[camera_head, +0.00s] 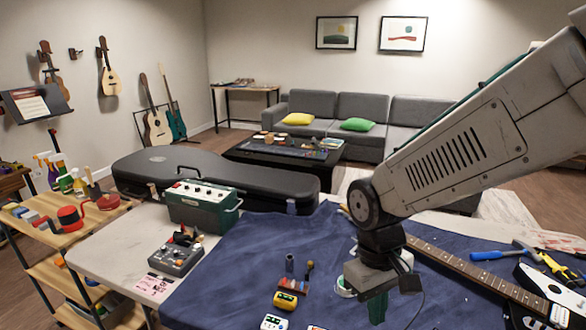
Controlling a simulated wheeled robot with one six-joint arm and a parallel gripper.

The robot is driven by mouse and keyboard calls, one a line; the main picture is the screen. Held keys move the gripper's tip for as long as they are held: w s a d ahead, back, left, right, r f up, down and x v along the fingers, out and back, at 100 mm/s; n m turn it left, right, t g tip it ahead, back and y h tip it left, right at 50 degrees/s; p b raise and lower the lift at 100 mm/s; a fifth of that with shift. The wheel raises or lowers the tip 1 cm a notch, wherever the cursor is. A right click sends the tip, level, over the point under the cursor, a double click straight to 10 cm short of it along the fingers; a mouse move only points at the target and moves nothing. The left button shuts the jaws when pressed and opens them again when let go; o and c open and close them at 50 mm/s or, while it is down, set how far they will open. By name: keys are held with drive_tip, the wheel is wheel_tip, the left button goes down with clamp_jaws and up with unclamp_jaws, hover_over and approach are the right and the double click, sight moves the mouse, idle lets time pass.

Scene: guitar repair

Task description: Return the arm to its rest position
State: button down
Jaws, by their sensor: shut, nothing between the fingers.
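My gripper (377,306) hangs from my arm at the lower right of the head view, pointing down above the blue cloth (240,270) on the table. Its green fingers are shut, and I see nothing held between them. My arm comes in from the upper right and slopes down to the wrist. The gripper hides part of a round white item on the cloth and part of the guitar neck (470,271) behind it.
A black guitar case (215,176), a green amplifier (200,207) and a grey pedal (176,256) stand on the table to the left. Small items, including a yellow pedal (285,301), lie left of my gripper. A blue-handled hammer (490,255) lies at right. The cloth's middle is clear.

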drive_tip(key=s+d+r+m+t, duration=0.3)
drive_tip(key=s+d+r+m, duration=0.2)
drive_tip(key=s+d+r, duration=0.6)
drive_tip(key=shift+d+r+y, duration=0.4)
drive_tip(key=shift+r, duration=0.45)
